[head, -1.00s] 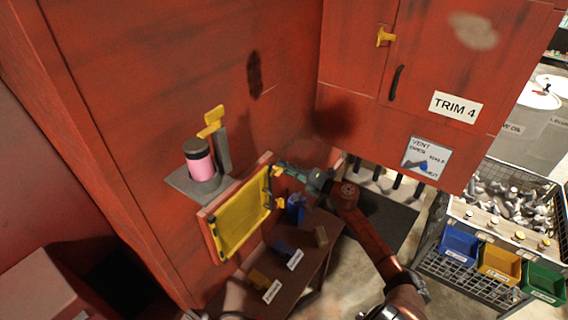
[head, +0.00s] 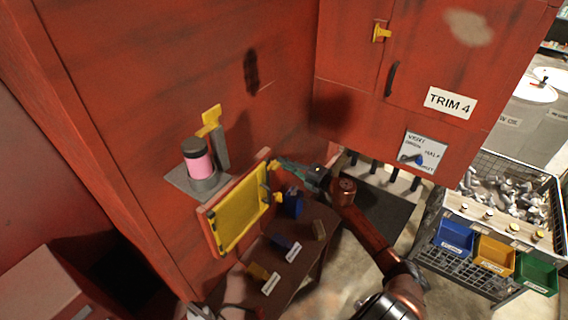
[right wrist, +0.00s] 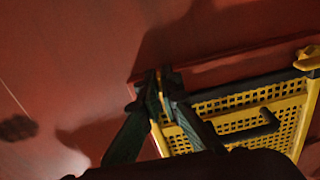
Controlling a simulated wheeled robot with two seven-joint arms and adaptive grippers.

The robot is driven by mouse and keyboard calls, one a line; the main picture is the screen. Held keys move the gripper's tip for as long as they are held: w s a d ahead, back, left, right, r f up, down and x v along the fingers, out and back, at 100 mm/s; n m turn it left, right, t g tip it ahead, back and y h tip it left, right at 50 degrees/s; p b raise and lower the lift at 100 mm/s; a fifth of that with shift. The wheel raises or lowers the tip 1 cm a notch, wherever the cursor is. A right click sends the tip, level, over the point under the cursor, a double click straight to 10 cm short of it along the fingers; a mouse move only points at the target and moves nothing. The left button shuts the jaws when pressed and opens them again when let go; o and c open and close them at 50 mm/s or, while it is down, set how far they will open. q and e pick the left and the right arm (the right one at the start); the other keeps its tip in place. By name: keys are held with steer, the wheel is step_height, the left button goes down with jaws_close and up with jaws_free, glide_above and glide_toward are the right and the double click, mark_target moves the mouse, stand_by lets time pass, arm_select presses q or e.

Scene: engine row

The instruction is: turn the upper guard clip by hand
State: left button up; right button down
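The yellow mesh guard (head: 241,222) sits in a red frame on the red engine wall. It also shows in the right wrist view (right wrist: 240,103). The upper guard clip (head: 274,164) is at its upper right corner. A lower yellow clip (head: 278,197) is on the right side; a yellow clip (right wrist: 308,58) shows at the right edge of the wrist view. My right gripper (head: 281,162) is at the upper clip. In the wrist view its fingertips (right wrist: 159,93) close in around a thin yellow part, and most of the clip is hidden. My left gripper is out of view.
A shelf with a pink jar (head: 198,165) and a yellow-handled lever (head: 210,121) are above the guard. A low bench (head: 300,262) with a blue item (head: 292,203) and labelled parts is below. Blue, orange and green bins stand at right.

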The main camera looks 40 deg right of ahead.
steer(key=c, duration=2.3)
jaws_free()
steer(key=shift+a+f, duration=0.2)
steer(key=shift+f, duration=0.05)
steer(key=shift+o, duration=0.7)
steer(key=shift+a+r, duration=0.1)
steer(key=shift+r, duration=0.1)
steer(key=v, duration=1.2)
